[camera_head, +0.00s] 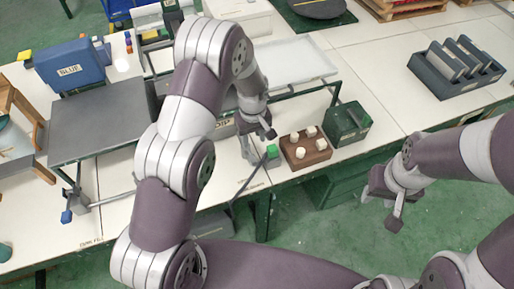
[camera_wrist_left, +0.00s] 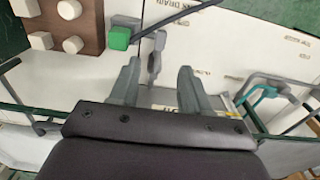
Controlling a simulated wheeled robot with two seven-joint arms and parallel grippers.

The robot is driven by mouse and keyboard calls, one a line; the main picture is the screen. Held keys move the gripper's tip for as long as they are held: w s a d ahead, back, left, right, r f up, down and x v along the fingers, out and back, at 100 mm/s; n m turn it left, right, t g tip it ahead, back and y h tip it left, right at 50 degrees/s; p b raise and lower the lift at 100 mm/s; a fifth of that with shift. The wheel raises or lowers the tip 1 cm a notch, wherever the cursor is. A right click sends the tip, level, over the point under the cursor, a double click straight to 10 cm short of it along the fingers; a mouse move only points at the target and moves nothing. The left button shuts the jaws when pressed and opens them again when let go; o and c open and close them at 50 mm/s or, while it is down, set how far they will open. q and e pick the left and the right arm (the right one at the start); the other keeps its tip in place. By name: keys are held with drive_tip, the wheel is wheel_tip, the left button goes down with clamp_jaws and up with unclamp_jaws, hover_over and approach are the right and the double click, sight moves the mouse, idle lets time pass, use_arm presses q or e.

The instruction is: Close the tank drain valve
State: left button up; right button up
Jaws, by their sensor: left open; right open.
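A grey lever (camera_wrist_left: 155,58) stands beside a green block (camera_wrist_left: 120,38) in the left wrist view, near a printed label (camera_wrist_left: 185,18) that seems to read "drain". The green block also shows in the head view (camera_head: 272,151). My left gripper (camera_head: 258,138) is open beside the tank front, left of the block. In the left wrist view its two fingers (camera_wrist_left: 158,88) are apart, with the lever just beyond the gap between them. I cannot tell whether they touch it. My right gripper (camera_head: 381,209) is open and empty over the floor at right. The arm hides part of the tank.
A brown block with white knobs (camera_head: 306,149) and a dark green box (camera_head: 347,122) stand right of the left gripper. A dark hose (camera_head: 246,183) hangs over the table edge. A grey-topped stand (camera_head: 100,122), blue box (camera_head: 70,63) and slotted rack (camera_head: 456,72) stand farther out.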

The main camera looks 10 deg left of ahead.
sight(253, 158)
use_arm(q)
drive_tip(key=f, duration=0.3)
drive_tip(key=f+p, duration=0.1)
drive_tip(key=f, duration=0.2)
drive_tip(key=f+p, duration=0.1)
drive_tip(key=f, duration=0.3)
drive_tip(key=shift+w+a, duration=0.25)
drive_tip(key=shift+w, duration=0.15)
drive_tip(key=shift+s+d+f+p, duration=0.1)
drive_tip(key=shift+s+f+p, duration=0.05)
drive_tip(key=shift+f+p, duration=0.2)
drive_tip(key=shift+s+f, duration=0.2)
drive_tip(key=shift+s, duration=0.05)
drive_tip(key=shift+w+f, duration=0.1)
drive_tip(key=shift+w, duration=0.1)
clamp_jaws()
use_arm(e)
drive_tip(key=r, duration=0.2)
drive_tip(key=shift+w+a+r, duration=0.25)
drive_tip(key=shift+w+r, duration=0.1)
drive_tip(key=shift+r, duration=0.05)
